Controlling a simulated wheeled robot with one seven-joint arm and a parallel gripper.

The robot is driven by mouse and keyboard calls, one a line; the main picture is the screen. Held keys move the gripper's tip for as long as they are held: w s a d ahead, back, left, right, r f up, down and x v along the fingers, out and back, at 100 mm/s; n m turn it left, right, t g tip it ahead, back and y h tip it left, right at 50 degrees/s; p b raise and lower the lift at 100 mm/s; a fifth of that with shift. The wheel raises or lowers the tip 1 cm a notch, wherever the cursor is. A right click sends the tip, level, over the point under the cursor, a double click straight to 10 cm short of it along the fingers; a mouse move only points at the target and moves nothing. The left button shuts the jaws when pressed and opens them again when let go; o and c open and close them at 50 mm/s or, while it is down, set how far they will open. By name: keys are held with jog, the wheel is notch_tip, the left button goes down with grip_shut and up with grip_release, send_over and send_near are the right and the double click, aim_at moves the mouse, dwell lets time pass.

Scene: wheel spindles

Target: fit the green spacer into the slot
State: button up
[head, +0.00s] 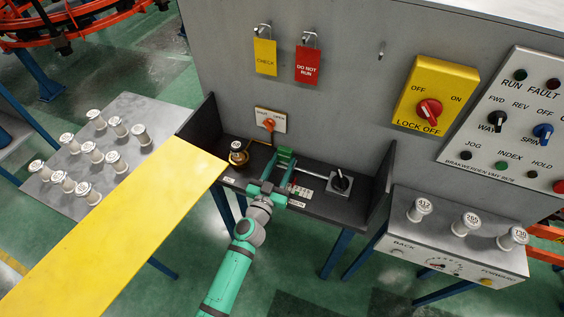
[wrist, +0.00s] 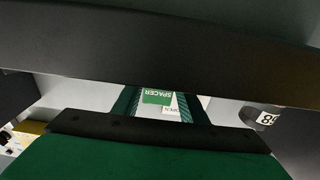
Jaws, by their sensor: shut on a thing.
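My gripper (head: 282,168) is over the dark shelf (head: 260,186) against the grey cabinet. It is shut on what appears to be the green spacer (head: 286,155), at the far end of the fingers. In the wrist view a green face marked SPACER (wrist: 158,98) shows upside down between the two ridged fingers, with a white OPEN tag (wrist: 172,110) beside it. A pale rod (head: 308,171) lies to the right of my gripper. The slot is not clearly visible; my gripper hides part of the shelf.
Dark side walls bound the shelf. A yellow panel (head: 120,225) lies left. White spindles (head: 465,223) stand on the right-hand box.

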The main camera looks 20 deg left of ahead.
jog(key=shift+a+f, duration=0.1)
jog(key=shift+f, duration=0.8)
jog(key=shift+r, duration=0.15)
jog(key=shift+r, duration=1.5)
jog(key=shift+f, duration=1.6)
dwell(1.2)
jog(key=o, duration=1.3)
jog(key=shift+c, duration=0.2)
jog(key=shift+f, duration=0.1)
